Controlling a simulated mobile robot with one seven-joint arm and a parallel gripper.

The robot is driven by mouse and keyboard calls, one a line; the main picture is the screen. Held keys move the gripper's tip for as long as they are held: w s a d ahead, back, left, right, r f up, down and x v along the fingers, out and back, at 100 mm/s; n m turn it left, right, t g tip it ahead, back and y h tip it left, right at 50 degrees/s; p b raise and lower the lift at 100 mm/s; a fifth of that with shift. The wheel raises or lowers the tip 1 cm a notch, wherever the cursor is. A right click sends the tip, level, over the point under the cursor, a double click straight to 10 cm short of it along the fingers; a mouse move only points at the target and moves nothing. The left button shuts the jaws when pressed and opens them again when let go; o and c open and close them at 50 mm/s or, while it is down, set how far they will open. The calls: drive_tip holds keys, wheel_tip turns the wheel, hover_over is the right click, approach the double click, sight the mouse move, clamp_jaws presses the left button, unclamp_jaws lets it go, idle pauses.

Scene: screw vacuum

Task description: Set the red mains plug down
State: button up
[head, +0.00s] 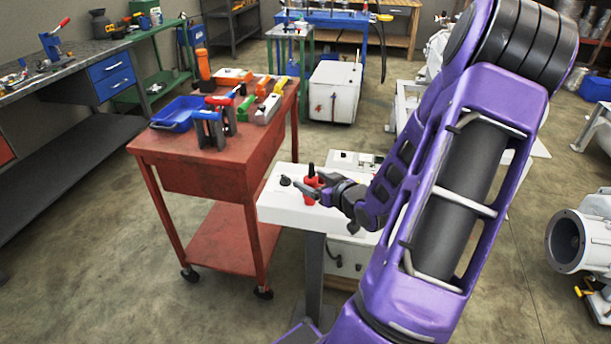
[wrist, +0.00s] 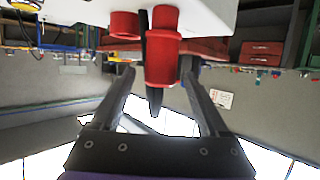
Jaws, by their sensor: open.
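The red mains plug (head: 311,187) stands upright at the white stand's top (head: 287,212), its black end pointing up. In the wrist view, which is upside down, the plug (wrist: 162,60) lies between my fingers with its black end pointing down the picture. My gripper (head: 313,185) is open, its fingers on either side of the plug. In the wrist view the fingers of my gripper (wrist: 160,78) are spread, with a gap visible on each side of the plug. Whether the plug is seated in something or only resting on the top is hard to tell.
A second short red part (wrist: 125,25) sits beside the plug. A black knob (head: 285,181) is on the stand's left part. A red cart (head: 180,150) with tools and a blue tray (head: 178,113) stands close left. Open floor lies in front.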

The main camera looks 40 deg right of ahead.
drive_tip(key=p+v, duration=0.1)
drive_tip(key=v, duration=0.6)
drive_tip(key=shift+s+r, duration=0.15)
drive_tip(key=shift+s, duration=0.1)
